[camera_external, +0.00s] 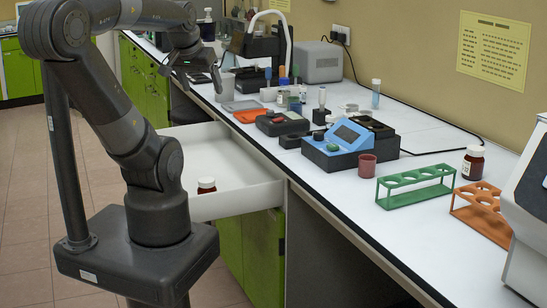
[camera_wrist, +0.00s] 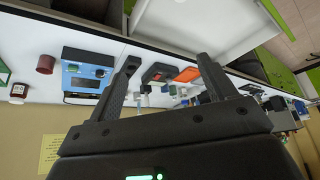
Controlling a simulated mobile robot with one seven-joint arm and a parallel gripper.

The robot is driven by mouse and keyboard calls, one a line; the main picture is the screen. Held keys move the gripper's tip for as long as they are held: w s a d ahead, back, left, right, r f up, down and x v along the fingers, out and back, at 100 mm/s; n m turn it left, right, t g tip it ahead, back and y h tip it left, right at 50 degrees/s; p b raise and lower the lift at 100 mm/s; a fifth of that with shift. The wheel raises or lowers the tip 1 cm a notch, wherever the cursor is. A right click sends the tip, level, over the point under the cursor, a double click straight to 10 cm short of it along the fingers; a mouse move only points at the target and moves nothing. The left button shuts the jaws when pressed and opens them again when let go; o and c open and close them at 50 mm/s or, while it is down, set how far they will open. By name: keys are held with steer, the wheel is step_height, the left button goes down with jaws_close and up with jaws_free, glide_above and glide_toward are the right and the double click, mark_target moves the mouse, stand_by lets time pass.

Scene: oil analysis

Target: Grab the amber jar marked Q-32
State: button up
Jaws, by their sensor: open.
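An amber jar with a white cap (camera_external: 206,186) stands in the open white drawer (camera_external: 236,170), partly hidden by the drawer's front wall. A second amber jar with a white cap and pale label (camera_external: 473,163) stands on the counter at the right, behind the racks. It also shows at the left edge of the wrist view (camera_wrist: 18,93). A dark bottle with a light top (camera_external: 208,27) stands at the far end. I cannot read Q-32 on any of them. My gripper (camera_external: 200,82) is open and empty above the counter's edge; its spread fingers show in the wrist view (camera_wrist: 168,60).
A green rack (camera_external: 415,183) and an orange rack (camera_external: 481,212) stand on the right counter. A blue instrument (camera_external: 345,140), a dark red cup (camera_external: 367,165) and a black device (camera_external: 282,123) stand mid-counter. The open drawer juts out beside my arm.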

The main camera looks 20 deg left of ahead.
steer(key=shift+o, duration=0.3)
steer(key=w+d+r+m, duration=0.4)
steer(key=w+d+r, duration=0.2)
steer(key=w+d, duration=0.6)
steer(key=w+d+m+g+h, duration=0.1)
steer(key=w+d+m+h, duration=0.15)
steer(key=w+d, duration=1.05)
steer(key=m+g+h, duration=0.2)
steer(key=m+g, duration=0.1)
steer(key=m, duration=0.4)
glide_above(472, 147)
steer(key=s+a, duration=0.1)
steer(key=a, duration=0.1)
step_height(472, 147, down, 17)
steer(key=shift+y, duration=0.25)
steer(key=x, duration=0.5)
steer(key=shift+x, duration=2.7)
steer(key=shift+s+a, duration=0.2)
